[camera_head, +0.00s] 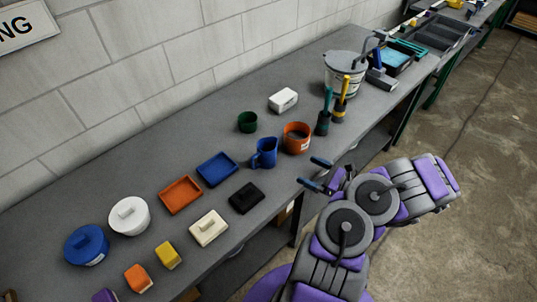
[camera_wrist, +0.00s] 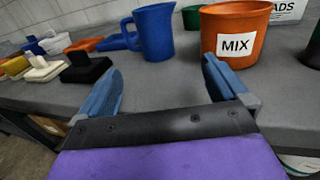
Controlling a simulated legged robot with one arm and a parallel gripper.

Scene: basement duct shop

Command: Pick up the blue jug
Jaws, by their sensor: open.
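The blue jug (camera_head: 265,152) stands upright on the grey bench, between the blue tray and the orange tub. It also shows in the wrist view (camera_wrist: 154,32), with its handle on the left side. My gripper (camera_head: 316,174) is at the bench's front edge, in front of the jug and apart from it. In the wrist view my gripper (camera_wrist: 162,85) has its two blue fingers spread wide with nothing between them. The jug stands beyond the fingertips, a little left of the middle of the gap.
An orange tub (camera_head: 297,137) labelled MIX stands close to the right of the jug. A black block-shaped item (camera_head: 246,198) lies in front of it on the left, and a green cup (camera_head: 247,122) stands behind. The grey bench (camera_head: 275,185) is bare just in front of the jug.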

